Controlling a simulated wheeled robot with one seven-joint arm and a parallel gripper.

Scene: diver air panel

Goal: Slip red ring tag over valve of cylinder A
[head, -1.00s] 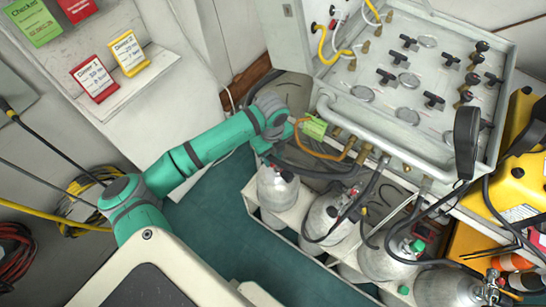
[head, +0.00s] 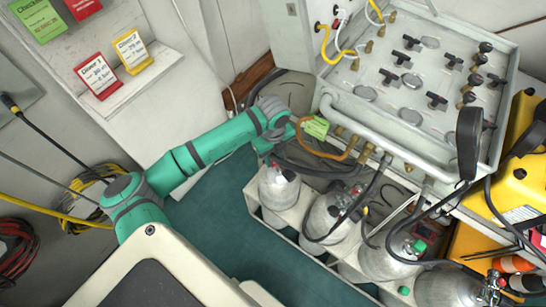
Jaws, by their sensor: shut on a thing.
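My gripper (head: 272,155) points down just above the leftmost grey cylinder (head: 279,192) in the rack, at its valve (head: 288,174). It is shut on a small red thing that I take for the red ring tag (head: 273,164). Only a bit of red shows by the valve. I cannot tell whether the ring is around the valve or just above it. No letter can be read on this cylinder, so I cannot confirm that it is A.
More grey cylinders (head: 327,218) stand to the right in a white rack (head: 287,232). Dark hoses cross above them. An orange hose-like loop (head: 340,157) and green tag (head: 317,126) are close beside my wrist. The air panel (head: 408,85) is behind. Green floor (head: 215,215) is clear at left.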

